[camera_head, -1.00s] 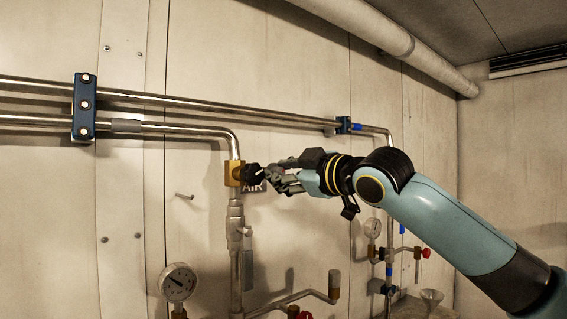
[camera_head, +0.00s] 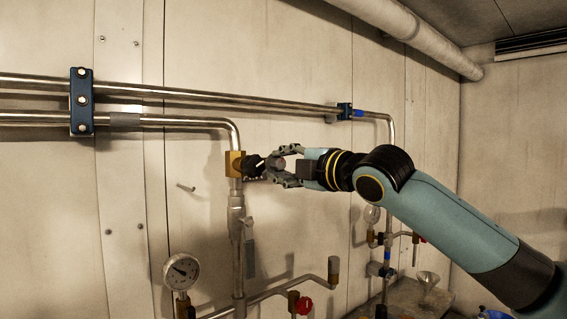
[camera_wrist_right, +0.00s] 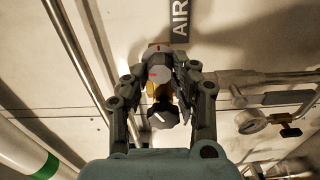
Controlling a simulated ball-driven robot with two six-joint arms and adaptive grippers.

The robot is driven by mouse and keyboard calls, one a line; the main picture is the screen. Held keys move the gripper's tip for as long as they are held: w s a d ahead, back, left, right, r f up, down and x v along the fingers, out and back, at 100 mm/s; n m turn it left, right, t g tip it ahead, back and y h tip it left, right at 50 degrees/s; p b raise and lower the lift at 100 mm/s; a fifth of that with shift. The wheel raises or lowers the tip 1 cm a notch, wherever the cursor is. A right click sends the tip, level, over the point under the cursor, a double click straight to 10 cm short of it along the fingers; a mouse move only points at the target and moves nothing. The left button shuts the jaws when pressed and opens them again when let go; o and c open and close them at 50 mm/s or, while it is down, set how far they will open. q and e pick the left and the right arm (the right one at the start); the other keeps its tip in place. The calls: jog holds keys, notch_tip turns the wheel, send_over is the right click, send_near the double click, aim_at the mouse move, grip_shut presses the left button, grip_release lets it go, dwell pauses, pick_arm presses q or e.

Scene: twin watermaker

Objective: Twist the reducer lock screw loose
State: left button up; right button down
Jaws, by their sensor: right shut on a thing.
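The brass reducer block (camera_head: 235,164) sits on the vertical pipe below the bend, with a black body (camera_head: 254,166) on its right side. My right gripper (camera_head: 275,164) reaches in from the right, its fingers around a dark round knob, the lock screw (camera_head: 278,163), in line with that body. In the right wrist view the dark screw (camera_wrist_right: 163,116) with a white line lies between the fingers of my right gripper (camera_wrist_right: 160,85), with brass just beyond it. The exact finger contact is partly hidden. My left gripper is not in view.
An AIR label (camera_wrist_right: 180,20) is on the wall behind. A pressure gauge (camera_head: 181,271) and a red valve handle (camera_head: 303,305) stand below. Two horizontal pipes (camera_head: 180,97) run above, held by a blue clamp (camera_head: 81,101). A funnel (camera_head: 428,281) is at the lower right.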

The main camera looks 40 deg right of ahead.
jog(key=shift+f, duration=0.1)
dwell(0.5)
jog(key=c, duration=1.1)
grip_release()
jog(key=shift+s+d, duration=0.15)
jog(key=shift+s, duration=1.75)
jog(key=shift+s+d, duration=0.1)
jog(key=shift+s, duration=1.75)
